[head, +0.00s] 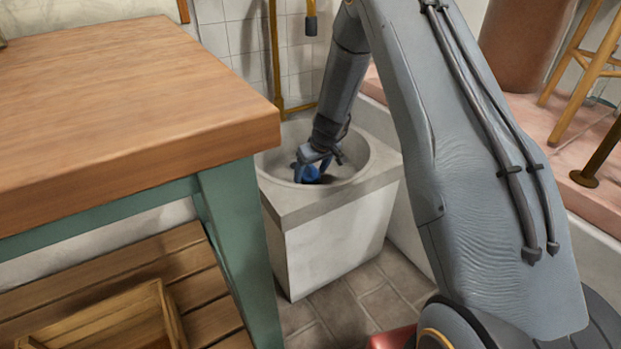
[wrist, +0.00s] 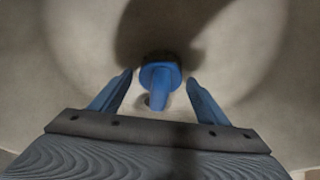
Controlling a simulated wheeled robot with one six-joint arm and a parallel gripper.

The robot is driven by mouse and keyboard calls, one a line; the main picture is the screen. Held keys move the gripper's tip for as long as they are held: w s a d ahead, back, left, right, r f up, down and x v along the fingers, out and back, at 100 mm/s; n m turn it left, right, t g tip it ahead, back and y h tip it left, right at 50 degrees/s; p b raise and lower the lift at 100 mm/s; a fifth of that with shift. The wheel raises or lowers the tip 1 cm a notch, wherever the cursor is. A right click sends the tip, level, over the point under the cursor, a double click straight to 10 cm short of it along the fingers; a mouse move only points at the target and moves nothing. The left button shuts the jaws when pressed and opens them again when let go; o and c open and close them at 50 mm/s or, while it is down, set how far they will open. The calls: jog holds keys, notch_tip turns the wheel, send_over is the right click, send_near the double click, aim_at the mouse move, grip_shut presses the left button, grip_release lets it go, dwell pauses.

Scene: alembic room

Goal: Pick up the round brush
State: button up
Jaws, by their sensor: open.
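The round brush (wrist: 160,78) is blue, with a round head and a short handle pointing toward my gripper in the wrist view. It is inside the round basin (head: 366,172), near the drain. My gripper (wrist: 160,82) is open, with one blue finger on each side of the brush and a visible gap on both sides. In the head view my gripper (head: 314,168) reaches down into the basin, and blue shows at its end. There I cannot tell the brush from the fingers.
The basin sits in a pale block (head: 335,240). A wooden-topped table (head: 120,90) with green legs stands close on the left, with a slatted shelf (head: 205,285) below. A brass pipe (head: 275,60) rises behind the basin. A stool (head: 585,60) stands at the upper right.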

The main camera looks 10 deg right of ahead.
jog(key=shift+f, duration=0.15)
jog(key=shift+c, duration=0.2)
jog(key=c, duration=1.2)
jog(key=shift+c, duration=0.2)
